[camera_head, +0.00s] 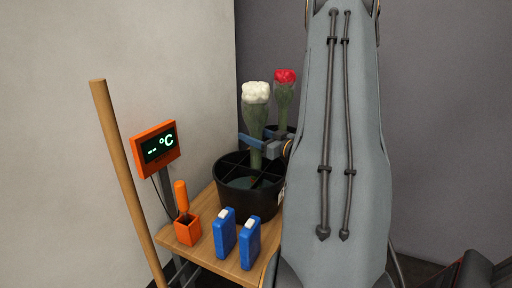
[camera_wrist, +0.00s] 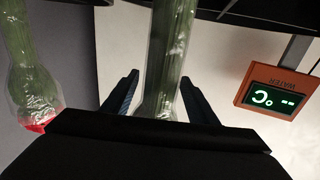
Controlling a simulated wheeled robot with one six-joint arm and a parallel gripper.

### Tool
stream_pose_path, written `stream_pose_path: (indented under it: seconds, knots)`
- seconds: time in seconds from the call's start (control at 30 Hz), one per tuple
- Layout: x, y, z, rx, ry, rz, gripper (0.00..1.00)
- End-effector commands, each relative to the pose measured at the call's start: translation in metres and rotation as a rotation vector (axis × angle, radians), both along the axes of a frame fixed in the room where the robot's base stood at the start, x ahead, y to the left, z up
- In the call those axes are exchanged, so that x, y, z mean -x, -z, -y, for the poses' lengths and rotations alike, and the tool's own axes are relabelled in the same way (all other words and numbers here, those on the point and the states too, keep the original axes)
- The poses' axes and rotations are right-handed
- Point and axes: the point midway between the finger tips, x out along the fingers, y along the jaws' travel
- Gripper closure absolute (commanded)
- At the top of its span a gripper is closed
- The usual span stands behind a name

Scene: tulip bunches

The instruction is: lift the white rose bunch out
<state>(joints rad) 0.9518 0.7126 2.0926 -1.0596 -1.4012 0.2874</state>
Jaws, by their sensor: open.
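The white rose bunch (camera_head: 256,95) stands upright, its wrapped green stems reaching into a black divided bucket (camera_head: 234,198) in the head view. My gripper (camera_head: 262,142) is at the stems above the bucket's rim, partly hidden by my arm. In the wrist view the wrapped stems (camera_wrist: 168,60) run between the two open fingers of my gripper (camera_wrist: 160,100), with a gap visible at each side. The white flower head is out of sight in the wrist view.
A red bunch (camera_head: 284,88) stands just behind and right; its wrap (camera_wrist: 30,80) shows at left in the wrist view. An orange display (camera_head: 156,147), an orange pot (camera_head: 187,230) and two blue boxes (camera_head: 224,234) (camera_head: 250,243) are near the bucket on the wooden table (camera_head: 208,262). A wooden pole (camera_head: 125,180) leans left.

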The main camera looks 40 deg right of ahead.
Motion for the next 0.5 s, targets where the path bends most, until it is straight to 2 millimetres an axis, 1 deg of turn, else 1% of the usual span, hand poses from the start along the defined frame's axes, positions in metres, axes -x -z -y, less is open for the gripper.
stream_pose_path:
  seconds: [0.03, 0.1, 0.17, 0.23, 0.4, 0.47, 0.5]
  knots:
    - [-0.008, 0.003, -0.002, -0.001, -0.002, 0.0, 0.47]
    - [-0.018, 0.002, -0.002, 0.001, -0.001, 0.001, 0.47]
    - [-0.023, 0.002, -0.002, 0.001, 0.002, 0.0, 0.47]
    - [-0.026, 0.002, -0.002, 0.001, 0.003, 0.0, 0.47]
    - [-0.026, 0.002, -0.001, 0.001, 0.005, 0.0, 0.47]
    - [-0.025, 0.002, -0.001, 0.001, 0.005, 0.0, 0.55]
    - [-0.025, 0.002, -0.001, 0.0, 0.005, 0.0, 0.62]
